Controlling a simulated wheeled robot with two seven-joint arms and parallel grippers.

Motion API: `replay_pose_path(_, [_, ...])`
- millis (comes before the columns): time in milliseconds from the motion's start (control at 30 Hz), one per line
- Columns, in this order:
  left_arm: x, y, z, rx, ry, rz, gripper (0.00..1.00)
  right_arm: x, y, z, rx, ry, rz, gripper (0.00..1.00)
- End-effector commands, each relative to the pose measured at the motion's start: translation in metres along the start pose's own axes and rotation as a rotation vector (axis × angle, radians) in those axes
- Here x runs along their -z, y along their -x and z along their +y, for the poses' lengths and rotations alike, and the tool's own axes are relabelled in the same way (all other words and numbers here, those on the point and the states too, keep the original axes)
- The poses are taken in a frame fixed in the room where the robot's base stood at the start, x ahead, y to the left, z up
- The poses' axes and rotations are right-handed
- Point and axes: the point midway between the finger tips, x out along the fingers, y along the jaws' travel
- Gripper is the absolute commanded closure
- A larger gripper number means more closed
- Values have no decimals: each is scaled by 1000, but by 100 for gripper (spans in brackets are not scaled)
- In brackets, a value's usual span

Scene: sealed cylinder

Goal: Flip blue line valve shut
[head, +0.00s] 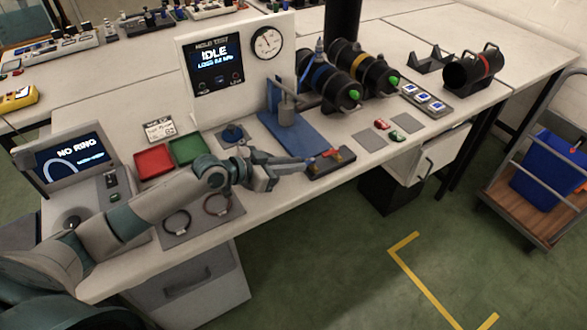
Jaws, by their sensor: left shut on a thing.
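A dark valve block (335,166) sits at the front edge of the bench. It carries a small blue line valve handle (312,161) on its left and a red handle (338,152) on its right. My left arm reaches in from the lower left, and my left gripper (303,164) is shut at the blue handle, level with the block's left end. The fingers partly hide the blue handle, so its exact angle is hard to tell. My right gripper is out of view.
Behind stands a blue press stand (290,125), with black cylinders (333,84) further right. Red (153,162) and green (187,149) trays and a mat with rings (190,222) lie left. A gauge panel (226,68) reads IDLE. Open floor lies in front.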

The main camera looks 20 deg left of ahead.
Motion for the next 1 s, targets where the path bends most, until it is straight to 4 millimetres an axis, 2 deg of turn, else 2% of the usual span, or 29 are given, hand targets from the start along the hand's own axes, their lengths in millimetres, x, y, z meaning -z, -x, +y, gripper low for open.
replay_pose_path(167, [3, 0, -1, 2, -2, 5, 100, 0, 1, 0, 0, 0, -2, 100])
replay_pose_path(200, [3, 0, -1, 2, -2, 5, 84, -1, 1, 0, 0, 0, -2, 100])
replay_pose_path(267, [3, 0, -1, 2, -2, 4, 70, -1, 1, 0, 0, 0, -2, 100])
replay_pose_path(667, [0, 2, -1, 2, -1, 0, 70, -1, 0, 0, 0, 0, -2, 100])
replay_pose_path(867, [-1, 16, -1, 2, -3, -1, 70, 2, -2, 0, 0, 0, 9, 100])
replay_pose_path(1000, [-2, 33, 0, 2, -3, -2, 70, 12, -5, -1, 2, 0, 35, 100])
